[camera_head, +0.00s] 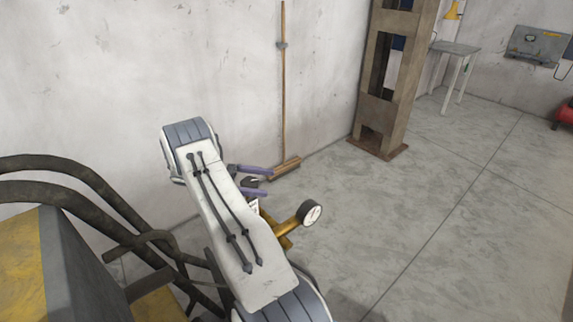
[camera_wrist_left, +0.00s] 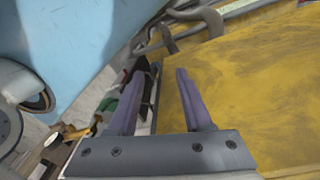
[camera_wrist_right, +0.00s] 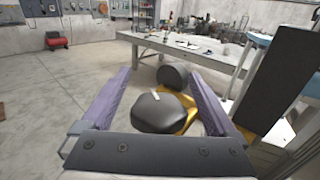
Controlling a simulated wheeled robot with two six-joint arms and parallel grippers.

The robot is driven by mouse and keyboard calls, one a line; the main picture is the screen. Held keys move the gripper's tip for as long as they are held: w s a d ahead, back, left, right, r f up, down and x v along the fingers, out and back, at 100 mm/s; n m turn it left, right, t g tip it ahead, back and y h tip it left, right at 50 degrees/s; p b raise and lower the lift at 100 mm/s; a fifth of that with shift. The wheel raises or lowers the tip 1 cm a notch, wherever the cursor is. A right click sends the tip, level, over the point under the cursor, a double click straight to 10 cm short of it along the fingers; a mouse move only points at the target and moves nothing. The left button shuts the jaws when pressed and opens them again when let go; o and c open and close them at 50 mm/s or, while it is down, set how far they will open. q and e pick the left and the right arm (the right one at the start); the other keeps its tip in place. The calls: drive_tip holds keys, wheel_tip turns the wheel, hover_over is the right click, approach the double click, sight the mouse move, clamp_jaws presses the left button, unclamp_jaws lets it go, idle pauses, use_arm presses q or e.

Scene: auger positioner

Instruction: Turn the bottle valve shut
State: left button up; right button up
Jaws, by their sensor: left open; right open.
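A brass valve with a round gauge (camera_head: 311,213) shows beside my right forearm in the head view. In the right wrist view, its dark round knob (camera_wrist_right: 158,112) lies between the spread purple fingers of my right gripper (camera_wrist_right: 160,74). The brass valve body (camera_wrist_right: 187,122) and another dark round part (camera_wrist_right: 174,76) are behind the knob. My right gripper (camera_head: 268,181) is open; I cannot tell whether a finger touches the knob. My arm hides most of the valve and what it sits on. My left gripper (camera_wrist_left: 160,73) is open and empty beside a worn yellow surface (camera_wrist_left: 245,75).
Dark hoses (camera_head: 75,180) curve beside a yellow and grey machine (camera_head: 57,255) at the left. A broom (camera_head: 283,90) leans on the wall. A brown steel column (camera_head: 385,110) stands behind. In the right wrist view, a workbench (camera_wrist_right: 205,50) stands beyond the valve. Open floor lies right.

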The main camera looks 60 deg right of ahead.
use_arm(q)
drive_tip(key=shift+f+b, duration=0.4)
drive_tip(key=shift+b, duration=0.45)
use_arm(e)
drive_tip(key=s+d+r, duration=0.3)
drive_tip(key=s+r, duration=0.7)
drive_tip(key=s, duration=0.1)
drive_tip(key=shift+d, duration=0.2)
drive_tip(key=w+a+f+n+t+h+b, duration=0.8)
drive_tip(key=w+a+f+n+t+h, duration=0.45)
drive_tip(key=t, duration=0.35)
drive_tip(key=shift+n+y, duration=0.45)
drive_tip(key=shift+y, duration=0.2)
drive_tip(key=d+p, duration=0.1)
drive_tip(key=d, duration=0.2)
drive_tip(key=d+r+p, duration=0.1)
drive_tip(key=d, duration=0.2)
drive_tip(key=w+d+r, duration=0.1)
drive_tip(key=d, duration=0.2)
drive_tip(key=shift+w+d+p, duration=0.1)
drive_tip(key=shift+d+p, duration=0.3)
use_arm(q)
drive_tip(key=shift+f, duration=2.45)
use_arm(e)
drive_tip(key=shift+d+f, duration=0.1)
drive_tip(key=shift+d, duration=0.55)
